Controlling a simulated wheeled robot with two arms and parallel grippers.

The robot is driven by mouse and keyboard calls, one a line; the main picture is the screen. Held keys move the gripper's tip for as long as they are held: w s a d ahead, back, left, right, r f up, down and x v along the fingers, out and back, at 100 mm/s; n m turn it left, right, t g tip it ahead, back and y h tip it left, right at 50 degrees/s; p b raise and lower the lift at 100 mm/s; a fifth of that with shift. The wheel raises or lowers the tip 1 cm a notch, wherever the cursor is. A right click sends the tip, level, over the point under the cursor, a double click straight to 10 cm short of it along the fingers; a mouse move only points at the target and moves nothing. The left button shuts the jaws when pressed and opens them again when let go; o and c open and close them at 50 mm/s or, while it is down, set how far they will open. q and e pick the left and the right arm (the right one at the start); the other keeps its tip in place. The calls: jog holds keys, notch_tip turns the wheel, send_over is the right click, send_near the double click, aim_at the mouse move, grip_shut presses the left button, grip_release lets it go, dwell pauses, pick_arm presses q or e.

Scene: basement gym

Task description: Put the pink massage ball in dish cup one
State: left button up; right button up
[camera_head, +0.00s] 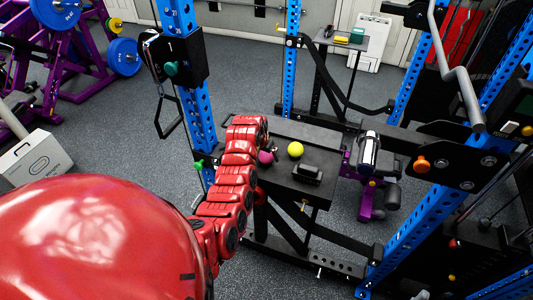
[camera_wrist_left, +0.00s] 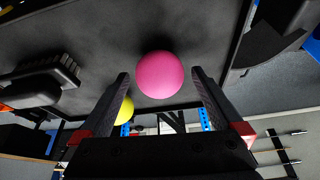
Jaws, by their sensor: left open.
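The pink massage ball (camera_head: 265,157) rests on a black tabletop (camera_head: 288,130), partly hidden by my left arm in the head view. My left gripper (camera_head: 268,148) is above the table right by the ball. In the left wrist view the open gripper (camera_wrist_left: 160,78) has its fingers on either side of the pink ball (camera_wrist_left: 160,74), with gaps between fingers and ball. A yellow ball (camera_head: 296,149) lies on the same table to the right; it also shows behind the left finger (camera_wrist_left: 126,110). I cannot make out a dish cup. My right gripper is not in view.
Blue rack posts (camera_head: 196,110) stand around the table. A small table (camera_head: 340,42) with yellow and green items is farther back. Open grey floor (camera_head: 130,130) lies to the left.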

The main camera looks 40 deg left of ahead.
pick_arm(q)
jog(key=shift+w+f, duration=0.15)
jog(key=shift+f, duration=0.25)
jog(key=c, duration=1.4)
jog(key=shift+r, duration=0.1)
